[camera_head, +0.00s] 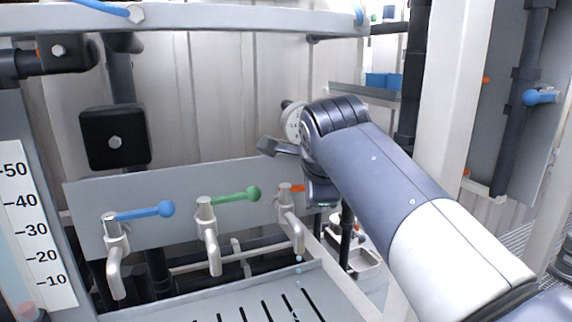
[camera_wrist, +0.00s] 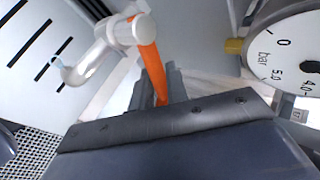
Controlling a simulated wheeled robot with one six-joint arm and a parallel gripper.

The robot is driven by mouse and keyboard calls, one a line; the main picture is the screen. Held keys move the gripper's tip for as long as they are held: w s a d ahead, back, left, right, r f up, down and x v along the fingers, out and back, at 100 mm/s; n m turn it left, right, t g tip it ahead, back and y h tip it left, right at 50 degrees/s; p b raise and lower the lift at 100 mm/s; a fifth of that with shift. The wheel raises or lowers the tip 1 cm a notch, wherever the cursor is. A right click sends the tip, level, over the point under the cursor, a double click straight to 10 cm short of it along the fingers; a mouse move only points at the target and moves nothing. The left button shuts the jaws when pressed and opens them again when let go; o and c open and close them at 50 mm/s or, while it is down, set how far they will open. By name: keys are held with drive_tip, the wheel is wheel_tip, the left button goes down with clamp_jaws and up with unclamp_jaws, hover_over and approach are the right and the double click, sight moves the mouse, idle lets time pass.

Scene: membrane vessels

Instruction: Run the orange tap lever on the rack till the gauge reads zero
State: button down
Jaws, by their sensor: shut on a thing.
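The orange tap lever (camera_wrist: 148,62) runs from the pale tap body (camera_wrist: 125,32) into the jaws of my gripper (camera_wrist: 160,88), which is shut on it in the wrist view. In the head view a short piece of the orange lever (camera_head: 296,188) shows at the rightmost tap (camera_head: 289,212); my arm hides the rest and the fingertips. Small bluish drops (camera_head: 299,258) show below that tap's spout. The round white gauge (camera_wrist: 285,55) shows partly in the wrist view, with 0, 5.0, 4.0 and "bar"; its needle reading cannot be told. In the head view the gauge (camera_head: 293,124) is mostly covered.
A tap with a blue lever (camera_head: 145,212) and one with a green lever (camera_head: 235,195) stand to the left on the same grey panel. A slotted tray (camera_head: 245,302) lies below. A white post (camera_head: 450,110) stands behind my arm. A level scale (camera_head: 35,225) is at left.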

drive_tip(key=s+m+g+h, duration=0.1)
drive_tip(key=m+h, duration=0.1)
drive_tip(key=m, duration=0.1)
drive_tip(key=s+a+m+g+h, duration=0.1)
drive_tip(key=m+h, duration=0.2)
drive_tip(key=s+a+m+g+h, duration=0.1)
drive_tip(key=s+m+h, duration=0.1)
drive_tip(key=m, duration=0.2)
idle(0.4)
drive_tip(key=c, duration=1.5)
unclamp_jaws()
drive_tip(key=shift+o, duration=0.6)
drive_tip(key=shift+f, duration=0.1)
drive_tip(key=shift+f, duration=0.1)
